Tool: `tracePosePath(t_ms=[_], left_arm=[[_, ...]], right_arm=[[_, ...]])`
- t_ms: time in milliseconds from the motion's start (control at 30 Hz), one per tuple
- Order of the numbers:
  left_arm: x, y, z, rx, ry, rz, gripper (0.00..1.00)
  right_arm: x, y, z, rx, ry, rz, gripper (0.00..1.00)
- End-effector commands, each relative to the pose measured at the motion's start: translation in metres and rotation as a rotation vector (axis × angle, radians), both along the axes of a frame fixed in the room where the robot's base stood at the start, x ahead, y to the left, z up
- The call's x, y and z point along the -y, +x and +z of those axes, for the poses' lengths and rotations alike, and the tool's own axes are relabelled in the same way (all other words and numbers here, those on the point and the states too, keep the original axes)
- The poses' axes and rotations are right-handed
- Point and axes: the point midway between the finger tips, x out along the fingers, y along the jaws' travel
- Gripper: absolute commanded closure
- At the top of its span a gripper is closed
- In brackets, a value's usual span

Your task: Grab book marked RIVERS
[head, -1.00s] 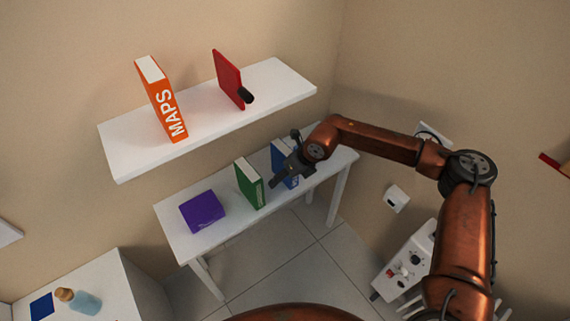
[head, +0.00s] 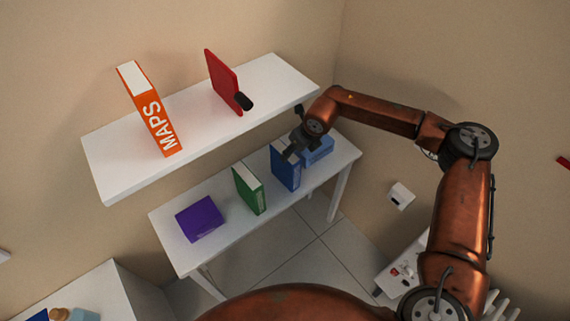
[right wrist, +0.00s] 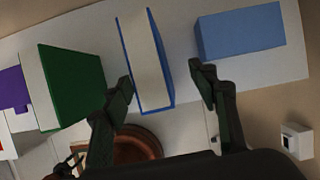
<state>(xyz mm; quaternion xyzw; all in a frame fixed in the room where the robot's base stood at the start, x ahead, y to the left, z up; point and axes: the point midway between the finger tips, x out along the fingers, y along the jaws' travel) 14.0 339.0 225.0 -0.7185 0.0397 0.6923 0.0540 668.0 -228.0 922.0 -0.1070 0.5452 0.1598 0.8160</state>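A blue book (head: 286,172) stands upright on the lower white table, right of the green book. Its spine marking is too small to read, and I see no readable RIVERS label. My right gripper (head: 292,147) is at the top of this blue book. In the right wrist view the blue book (right wrist: 146,62) shows between the two spread fingers (right wrist: 162,82). The left finger is close beside the book, and a gap separates the right finger from it. Whether either finger touches it I cannot tell. My left gripper is not in view.
A green book (head: 249,189) and a purple box-like object (head: 200,219) are to the left on the table (head: 225,238). A light blue block (head: 319,150) lies to the right.

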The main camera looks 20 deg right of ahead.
Motion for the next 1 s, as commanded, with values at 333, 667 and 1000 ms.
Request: tracePosePath(t_ms=[333,667,1000], left_arm=[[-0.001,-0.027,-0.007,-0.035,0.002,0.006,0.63],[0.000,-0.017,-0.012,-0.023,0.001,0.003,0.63],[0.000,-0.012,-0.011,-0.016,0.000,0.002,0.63]], right_arm=[[-0.020,0.014,-0.034,0.000,0.001,0.013,0.47],[-0.023,0.023,-0.058,0.000,0.002,0.008,0.47],[-0.022,0.022,-0.059,0.000,0.003,0.007,0.47]])
